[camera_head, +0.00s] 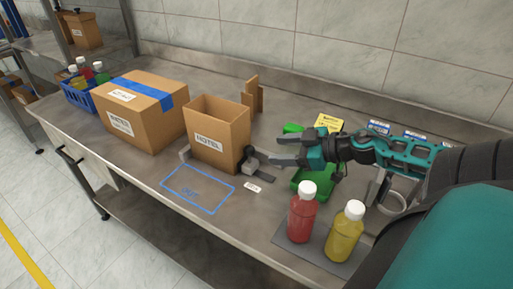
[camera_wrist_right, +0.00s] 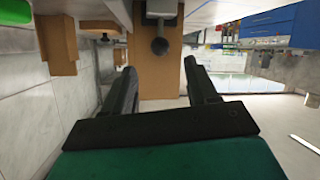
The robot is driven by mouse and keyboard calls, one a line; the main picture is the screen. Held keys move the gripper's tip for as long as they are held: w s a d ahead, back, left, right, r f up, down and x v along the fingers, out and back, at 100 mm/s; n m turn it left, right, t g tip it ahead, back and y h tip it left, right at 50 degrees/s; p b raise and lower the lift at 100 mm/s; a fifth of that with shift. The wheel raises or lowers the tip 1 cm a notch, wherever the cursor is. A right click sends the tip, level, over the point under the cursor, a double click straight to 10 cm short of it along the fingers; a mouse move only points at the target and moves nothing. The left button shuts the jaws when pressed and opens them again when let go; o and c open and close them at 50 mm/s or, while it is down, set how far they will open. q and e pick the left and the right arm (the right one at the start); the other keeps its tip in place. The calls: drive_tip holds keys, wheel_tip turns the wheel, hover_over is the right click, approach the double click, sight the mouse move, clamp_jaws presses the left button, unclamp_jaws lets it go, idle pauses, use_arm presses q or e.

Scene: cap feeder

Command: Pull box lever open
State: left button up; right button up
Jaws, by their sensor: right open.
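An open-topped cardboard box (camera_head: 216,133) with a label stands in the middle of the table. A dark grey lever with a round knob (camera_head: 250,163) sits at the box's right side, close to its lower right corner. In the right wrist view the knob (camera_wrist_right: 160,46) shows against the brown box, ahead of the fingertips. My right gripper (camera_head: 277,151) is open and empty, just right of the lever and apart from it as far as I can tell. Its two spread fingers also show in the wrist view (camera_wrist_right: 160,66). My left gripper is not in view.
A taped carton (camera_head: 142,111) and a blue crate (camera_head: 78,97) of bottles stand on the left. A red bottle (camera_head: 301,214) and a yellow bottle (camera_head: 344,232) stand on a dark mat at front right. A green bin (camera_head: 310,186) is below my right gripper. The blue-outlined area (camera_head: 197,189) is clear.

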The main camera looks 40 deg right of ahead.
sight(249, 157)
drive_tip(key=b+x, duration=0.2)
drive_tip(key=x, duration=0.3)
drive_tip(key=shift+f, duration=0.1)
drive_tip(key=shift+w+a+f, duration=0.1)
drive_tip(key=shift+w, duration=0.25)
drive_tip(key=shift+w+a+f, duration=0.15)
drive_tip(key=shift+w, duration=0.15)
drive_tip(key=shift+w+a+f+b, duration=0.25)
drive_tip(key=shift+w+b, duration=0.1)
drive_tip(key=shift+w, duration=0.2)
clamp_jaws()
